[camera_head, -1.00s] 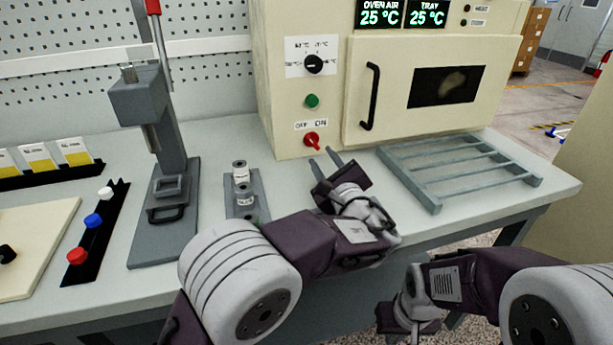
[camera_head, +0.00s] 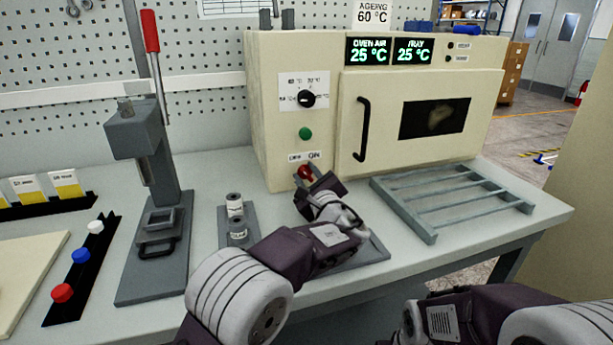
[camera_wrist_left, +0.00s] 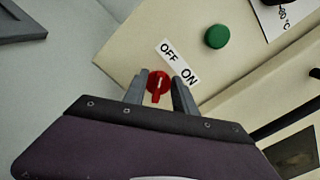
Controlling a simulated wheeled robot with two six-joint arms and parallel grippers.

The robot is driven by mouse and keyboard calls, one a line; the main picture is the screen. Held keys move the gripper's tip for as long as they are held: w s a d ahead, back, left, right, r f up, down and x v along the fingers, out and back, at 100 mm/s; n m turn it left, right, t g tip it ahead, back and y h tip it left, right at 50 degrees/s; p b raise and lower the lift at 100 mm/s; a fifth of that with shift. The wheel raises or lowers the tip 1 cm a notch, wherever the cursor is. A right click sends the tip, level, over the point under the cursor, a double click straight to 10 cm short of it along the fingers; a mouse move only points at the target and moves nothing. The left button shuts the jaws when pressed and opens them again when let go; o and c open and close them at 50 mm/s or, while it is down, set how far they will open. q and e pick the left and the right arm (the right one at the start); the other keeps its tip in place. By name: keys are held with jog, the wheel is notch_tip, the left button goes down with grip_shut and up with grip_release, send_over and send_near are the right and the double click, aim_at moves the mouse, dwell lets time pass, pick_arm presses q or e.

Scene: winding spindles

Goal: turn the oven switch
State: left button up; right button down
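The red oven switch (camera_head: 305,172) is low on the cream oven's front panel, under an OFF/ON label (camera_head: 304,156). In the left wrist view the switch (camera_wrist_left: 158,84) shows with its narrow grip pointing down the picture. My left gripper (camera_head: 310,180) is at the switch. Its fingers (camera_wrist_left: 160,92) are apart, one on each side of the switch; I cannot tell whether they touch it. The gripper partly hides the switch in the head view. My right arm (camera_head: 480,315) is at the lower right, with its fingertips outside the picture.
A green button (camera_head: 305,133) and a black dial (camera_head: 307,99) are above the switch. The oven door handle (camera_head: 362,128) is to the right. A grey rack (camera_head: 432,232) lies on the table. A spindle stand (camera_head: 222,232) and a lever press (camera_head: 150,200) are to the left.

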pick_arm(q)
grip_shut()
jog(key=shift+r+m+p, duration=0.2)
jog(key=shift+m+p, duration=0.4)
jog(key=shift+p, duration=0.15)
jog(key=m+p, duration=0.6)
jog(key=d+m+p, duration=0.1)
jog(key=m+p, duration=0.1)
jog(key=p, duration=0.1)
jog(key=shift+w+r+m, duration=0.15)
jog(key=shift+m, duration=0.25)
jog(key=m+p, duration=0.2)
jog(key=p, duration=0.1)
jog(key=shift+d+m, duration=0.2)
jog(key=shift+m, duration=0.2)
jog(key=shift+f+m+p, duration=0.3)
jog(key=shift+m+p, duration=0.2)
jog(key=shift+m, duration=0.1)
jog(key=shift+f, duration=0.1)
